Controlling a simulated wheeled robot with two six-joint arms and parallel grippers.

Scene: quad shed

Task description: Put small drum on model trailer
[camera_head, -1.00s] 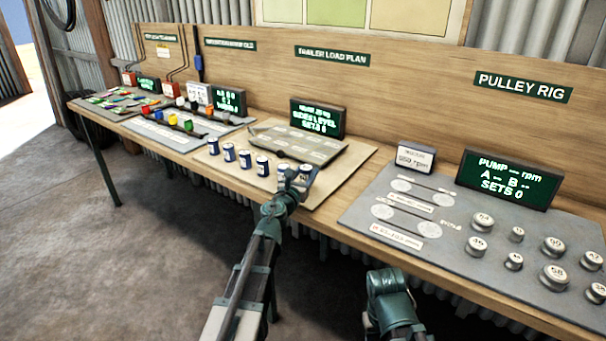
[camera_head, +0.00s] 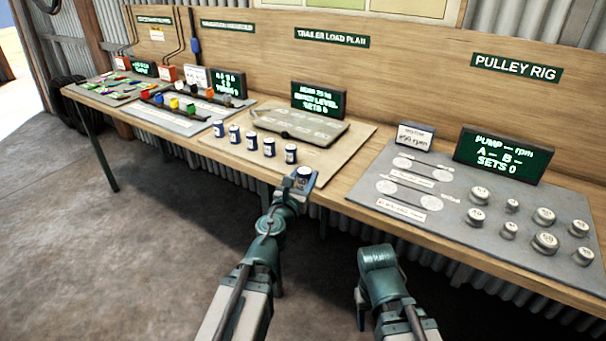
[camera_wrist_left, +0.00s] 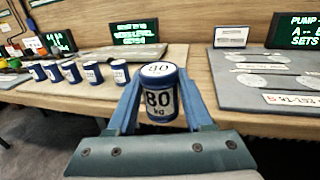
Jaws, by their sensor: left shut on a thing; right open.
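My left gripper (camera_head: 303,180) is shut on a small white drum with blue bands (camera_head: 304,173). In the left wrist view, the drum (camera_wrist_left: 158,95) reads "80 kg" and stands upright between the fingers. It is at the bench's front edge, apart from the row of drums. The model trailer (camera_head: 318,132), a flat grey bed with a drawbar at its left, lies on the beige board behind the drum row. It shows partly in the left wrist view, behind the drums. My right gripper (camera_head: 378,256) is open and low in front of the bench, with its fingertips hard to make out.
Several similar drums (camera_head: 250,139) stand in a row on the beige board (camera_head: 335,158), between the bench front and the trailer. A green-lettered display (camera_head: 318,100) stands behind the trailer. The pulley rig board (camera_head: 365,194) with metal weights lies to the right.

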